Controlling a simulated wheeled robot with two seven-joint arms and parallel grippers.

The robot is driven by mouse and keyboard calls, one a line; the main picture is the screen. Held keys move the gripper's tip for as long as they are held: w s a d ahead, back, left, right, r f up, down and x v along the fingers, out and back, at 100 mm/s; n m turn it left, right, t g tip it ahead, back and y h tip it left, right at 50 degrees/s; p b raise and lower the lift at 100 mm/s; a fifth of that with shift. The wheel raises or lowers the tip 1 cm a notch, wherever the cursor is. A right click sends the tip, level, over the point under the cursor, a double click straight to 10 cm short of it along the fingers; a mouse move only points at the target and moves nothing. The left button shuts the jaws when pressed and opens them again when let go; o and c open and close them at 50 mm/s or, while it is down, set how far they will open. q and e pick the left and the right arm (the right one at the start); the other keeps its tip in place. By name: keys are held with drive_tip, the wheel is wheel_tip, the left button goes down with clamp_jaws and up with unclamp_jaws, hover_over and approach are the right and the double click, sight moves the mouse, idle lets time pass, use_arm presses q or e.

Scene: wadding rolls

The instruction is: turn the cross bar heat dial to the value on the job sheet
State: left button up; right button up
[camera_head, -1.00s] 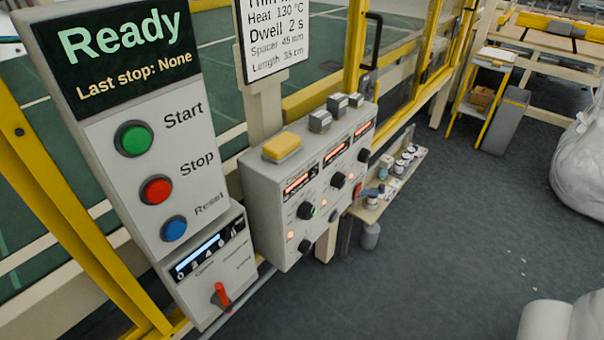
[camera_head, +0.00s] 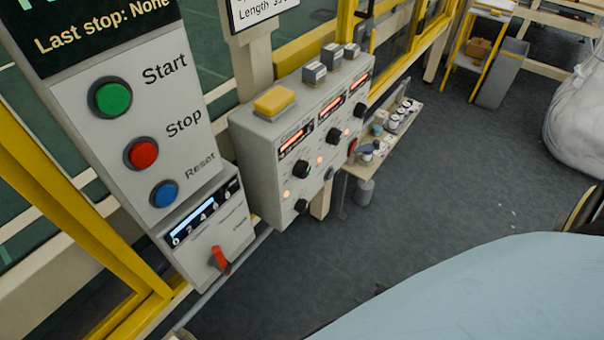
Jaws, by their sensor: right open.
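The grey control box (camera_head: 258,165) stands left of centre, with several black dials and red-lit displays. Its nearest display (camera_head: 295,141) sits above a black dial (camera_head: 301,168) with a small green mark; another black dial (camera_head: 301,206) is lower down. The small lettering and display values are too blurred to read, so I cannot tell which is the cross bar heat dial. The job sheet (camera_head: 262,10) is cut off at the top, showing only its length line. A dark and tan part of my right gripper (camera_head: 586,208) shows at the right edge, apart from the box. My left gripper is not in view.
The panel at left has green (camera_head: 111,97), red (camera_head: 142,153) and blue (camera_head: 165,193) buttons, with a red-handled switch (camera_head: 219,260) below. A low shelf (camera_head: 378,155) with small jars stands beyond the box. My pale blue arm covers the lower right. Open floor lies between.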

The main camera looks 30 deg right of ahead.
drive_tip(key=w+d+r+t+y, duration=0.15)
drive_tip(key=w+r+t, duration=0.35)
drive_tip(key=w+r, duration=0.6)
drive_tip(key=n+t+y+b, duration=0.1)
drive_tip(key=t+y, duration=0.3)
approach(306, 171)
use_arm(q)
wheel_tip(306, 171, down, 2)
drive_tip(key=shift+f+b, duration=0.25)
drive_tip(key=shift+b, duration=0.35)
use_arm(e)
drive_tip(key=x, duration=0.9)
drive_tip(key=shift+w+f, duration=0.1)
drive_tip(key=shift+w, duration=0.05)
drive_tip(key=shift+c, duration=0.3)
drive_tip(key=c, duration=0.9)
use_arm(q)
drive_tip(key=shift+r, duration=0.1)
use_arm(e)
drive_tip(key=shift+n, duration=0.3)
